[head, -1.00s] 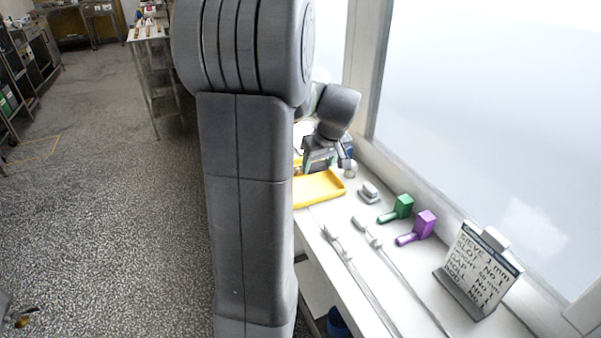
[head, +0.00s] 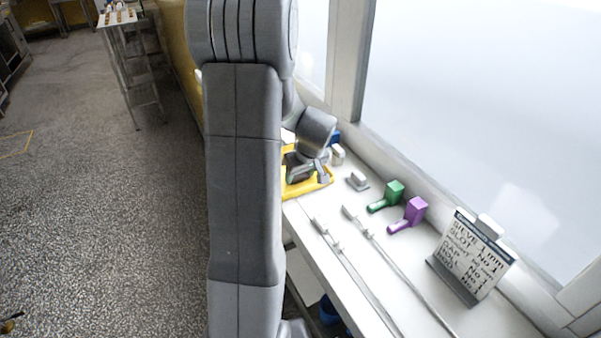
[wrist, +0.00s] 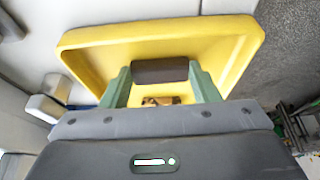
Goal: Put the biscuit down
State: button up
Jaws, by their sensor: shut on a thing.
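My gripper (wrist: 161,76) is shut on a dark brown biscuit (wrist: 160,71), held between its two green fingers in the wrist view. Behind the biscuit in that view is a shallow yellow tray (wrist: 95,42) with raised, sloping walls. Whether the biscuit touches the tray floor, I cannot tell. In the head view my gripper (head: 314,176) is over the yellow tray (head: 295,191) on the white counter; the biscuit is hidden there. A small brown patch (wrist: 160,100) shows low between the fingers in the wrist view; what it is, I cannot tell.
A grey block (head: 357,181), a green scoop-like piece (head: 391,194) and a purple one (head: 412,212) stand right of the tray. Two long grey rods lie nearer on the counter (head: 300,222). A sign (head: 472,256) stands at the right. A window wall borders the counter.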

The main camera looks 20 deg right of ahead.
jog(key=shift+f+b, duration=0.15)
jog(key=shift+b, duration=0.15)
jog(key=o, duration=0.8)
jog(key=shift+c, duration=0.2)
jog(key=shift+s+r+p, duration=0.1)
jog(key=shift+r+p, duration=0.2)
jog(key=shift+r, duration=0.35)
jog(key=v, duration=1.1)
jog(key=shift+s, duration=0.15)
